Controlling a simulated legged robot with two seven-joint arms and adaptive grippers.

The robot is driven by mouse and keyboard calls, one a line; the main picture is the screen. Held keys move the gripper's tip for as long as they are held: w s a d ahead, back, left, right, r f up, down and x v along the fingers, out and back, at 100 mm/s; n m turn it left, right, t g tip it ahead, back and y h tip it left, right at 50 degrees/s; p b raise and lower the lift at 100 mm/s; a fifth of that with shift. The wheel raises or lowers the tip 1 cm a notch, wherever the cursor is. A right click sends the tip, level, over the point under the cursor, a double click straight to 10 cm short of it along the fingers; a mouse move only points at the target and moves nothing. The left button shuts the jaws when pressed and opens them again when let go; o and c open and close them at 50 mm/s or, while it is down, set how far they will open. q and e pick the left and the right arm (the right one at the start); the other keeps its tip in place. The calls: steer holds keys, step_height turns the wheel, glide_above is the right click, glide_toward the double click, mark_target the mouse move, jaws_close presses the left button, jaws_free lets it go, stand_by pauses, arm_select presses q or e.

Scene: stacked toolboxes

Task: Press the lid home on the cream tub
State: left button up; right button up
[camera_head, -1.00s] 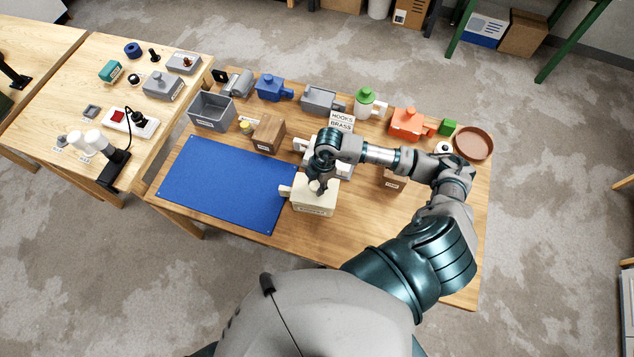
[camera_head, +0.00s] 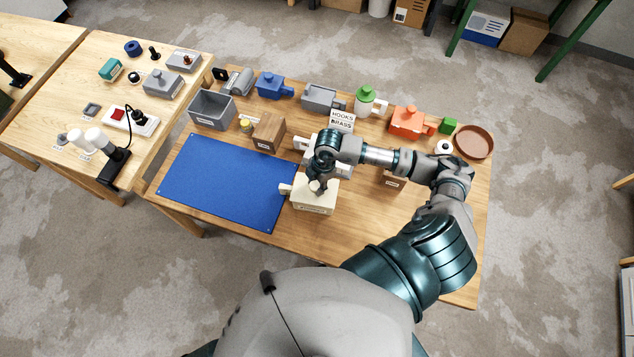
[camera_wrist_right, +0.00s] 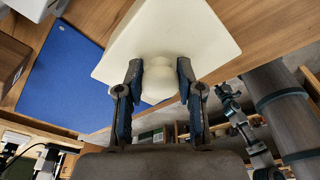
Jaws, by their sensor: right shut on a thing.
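The cream tub (camera_head: 314,203) stands on the wooden table, just right of the blue mat, with a stub handle pointing left. My right gripper (camera_head: 318,186) points down over it and is shut on the knob (camera_wrist_right: 159,80) of the cream lid (camera_wrist_right: 180,30). In the right wrist view (camera_wrist_right: 158,74) its fingers sit on both sides of the knob. The lid lies over the tub's top; my gripper hides part of it, and I cannot tell whether it is fully seated. My left gripper is not in view.
The blue mat (camera_head: 228,183) lies bare to the left. A brown wooden box (camera_head: 269,132) and a grey open bin (camera_head: 211,110) stand behind it. My right arm covers the table right of the tub.

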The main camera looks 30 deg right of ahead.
steer(key=shift+f, duration=0.25)
steer(key=o, duration=1)
steer(key=shift+o, duration=0.2)
step_height(320, 180, up, 12)
steer(key=d, duration=0.2)
steer(key=shift+d+f, duration=0.15)
steer(key=shift+f, duration=0.05)
